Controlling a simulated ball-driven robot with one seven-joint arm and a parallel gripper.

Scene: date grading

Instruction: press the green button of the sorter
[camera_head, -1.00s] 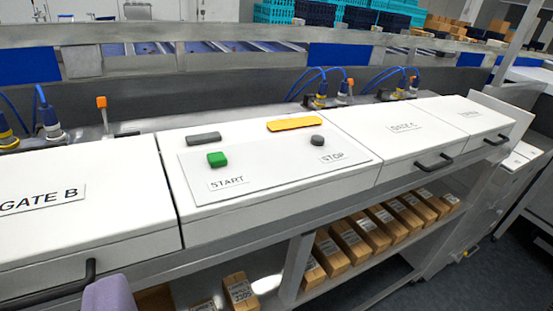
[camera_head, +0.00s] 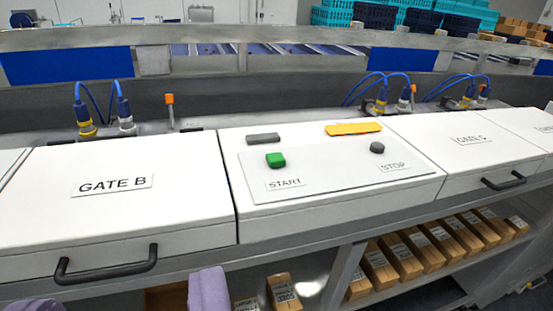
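The green button (camera_head: 276,160) is a small square block on the white control panel (camera_head: 330,185) of the sorter, above a label reading START. A dark grey round button (camera_head: 377,148) sits to its right, above a label reading STOP. Two purple finger parts of my gripper (camera_head: 125,300) show at the bottom edge, one at the lower left corner and one left of centre, with a wide gap between them. My gripper is open, with nothing seen between the fingers. It is apart from the green button, below and to the left of it in the picture.
A yellow bar (camera_head: 354,129) and a grey bar (camera_head: 263,139) lie behind the buttons. The GATE B cover (camera_head: 115,205) has a protruding black handle (camera_head: 106,265). The GATE C cover (camera_head: 470,142) is to the right. Cardboard boxes (camera_head: 400,260) stand on the shelf below.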

